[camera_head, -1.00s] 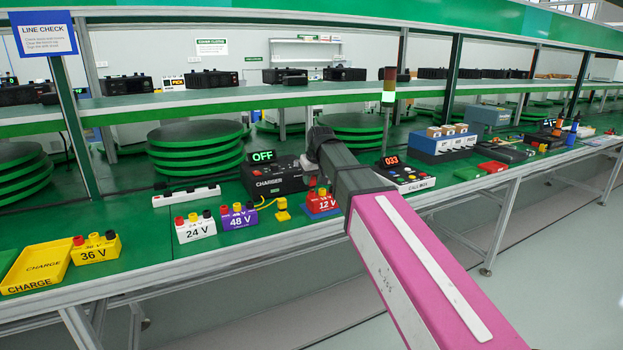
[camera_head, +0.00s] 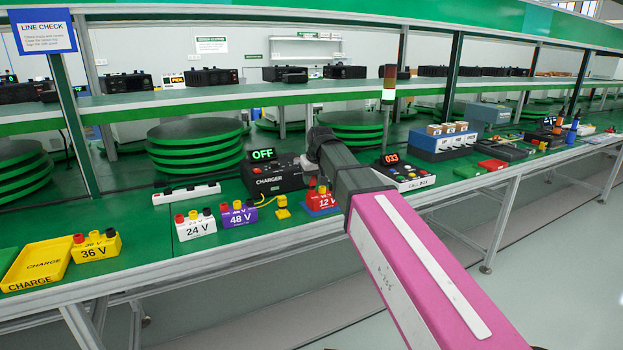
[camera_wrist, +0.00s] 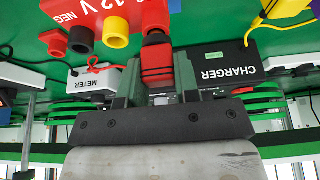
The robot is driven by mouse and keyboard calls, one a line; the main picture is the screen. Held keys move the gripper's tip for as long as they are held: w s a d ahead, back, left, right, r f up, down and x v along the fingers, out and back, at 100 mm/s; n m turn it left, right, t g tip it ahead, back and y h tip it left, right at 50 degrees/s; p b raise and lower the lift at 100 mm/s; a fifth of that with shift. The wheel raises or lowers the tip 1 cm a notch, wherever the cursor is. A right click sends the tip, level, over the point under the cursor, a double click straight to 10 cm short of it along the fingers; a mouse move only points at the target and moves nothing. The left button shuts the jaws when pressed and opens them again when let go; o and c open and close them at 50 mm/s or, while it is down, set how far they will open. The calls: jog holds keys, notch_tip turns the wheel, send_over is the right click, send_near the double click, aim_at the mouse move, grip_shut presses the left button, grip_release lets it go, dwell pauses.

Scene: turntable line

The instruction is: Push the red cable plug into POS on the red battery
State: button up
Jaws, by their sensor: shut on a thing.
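The red battery (camera_head: 321,204), marked 12 V, stands on the green bench, partly covered by my arm in the head view. In the wrist view it appears upside down (camera_wrist: 105,10), with NEG lettering beside a black post (camera_wrist: 81,40), then a yellow post (camera_wrist: 117,28) and a red post (camera_wrist: 155,14). My gripper (camera_wrist: 157,80) is shut on the red cable plug (camera_wrist: 157,65). The plug is in line with the red post, its dark end close against it. I cannot tell how deep it sits. My fingers are hidden in the head view.
The charger (camera_head: 272,176), reading OFF, stands behind the battery; a white meter box (camera_wrist: 94,82) shows in the wrist view with a red lead. The purple 48 V (camera_head: 238,215) and white 24 V (camera_head: 195,226) batteries stand left, the call box (camera_head: 404,176) right.

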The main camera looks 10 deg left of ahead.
jog(key=shift+f, duration=0.45)
dwell(0.6)
jog(key=o, duration=0.9)
jog(key=shift+r, duration=0.15)
jog(key=shift+r, duration=3.65)
jog(key=shift+f, duration=0.1)
